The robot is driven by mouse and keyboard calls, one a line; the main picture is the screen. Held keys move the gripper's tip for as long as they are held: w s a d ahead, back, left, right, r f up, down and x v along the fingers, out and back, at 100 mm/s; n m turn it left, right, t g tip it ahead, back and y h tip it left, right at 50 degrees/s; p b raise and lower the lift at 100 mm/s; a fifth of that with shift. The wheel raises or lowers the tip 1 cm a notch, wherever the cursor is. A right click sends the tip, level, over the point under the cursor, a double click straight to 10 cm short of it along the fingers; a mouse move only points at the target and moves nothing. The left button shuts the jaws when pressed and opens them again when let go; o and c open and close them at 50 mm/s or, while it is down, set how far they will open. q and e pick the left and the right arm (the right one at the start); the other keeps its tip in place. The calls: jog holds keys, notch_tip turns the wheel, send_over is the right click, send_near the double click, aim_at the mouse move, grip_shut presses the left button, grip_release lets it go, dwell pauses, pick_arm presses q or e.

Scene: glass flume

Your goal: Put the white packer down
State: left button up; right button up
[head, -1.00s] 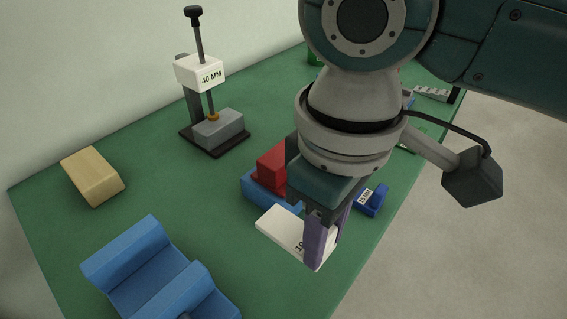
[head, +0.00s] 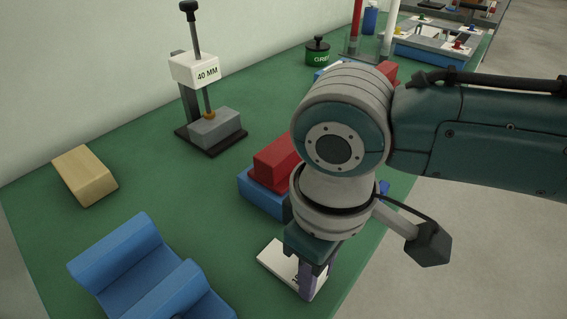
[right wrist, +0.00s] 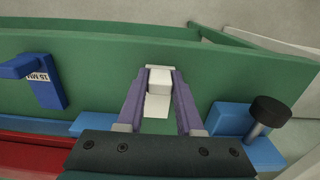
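The white packer (head: 277,257) is a flat white block near the front edge of the green table, with a black label partly hidden by a finger. My right gripper (head: 312,281) points down, its purple fingers on either side of the packer's near end. In the right wrist view the packer (right wrist: 159,88) sits between the fingertips (right wrist: 160,80), and the gripper looks shut on it. The packer is low over or on the green surface; I cannot tell whether it touches. My left gripper is not in view.
A red block on a blue base (head: 262,193) stands just behind the packer. A blue cradle (head: 140,262) is at front left, a wooden block (head: 84,175) at far left. A 40 MM stand (head: 196,72) is behind. Green table between cradle and packer is clear.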

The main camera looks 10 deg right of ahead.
jog(key=o, duration=0.4)
jog(key=shift+r, duration=0.1)
notch_tip(320, 180, up, 12)
jog(key=p, duration=0.3)
jog(key=s+a+f+t+y, duration=0.1)
jog(key=s+a+f+y, duration=0.1)
jog(key=s+a+y, duration=0.25)
jog(key=s+d+m+t+h, duration=0.1)
jog(key=s+d+m, duration=0.1)
jog(key=d, duration=0.2)
jog(key=s+d+m+h, duration=0.1)
jog(key=s+d+h, duration=0.1)
jog(key=d, duration=0.3)
jog(key=s+d+f+m+t+h, duration=0.1)
jog(key=s+d+m, duration=0.1)
jog(key=d, duration=0.3)
jog(key=shift+s+f+m+t, duration=0.1)
jog(key=shift+s+m+t, duration=0.2)
jog(key=shift+s, duration=0.55)
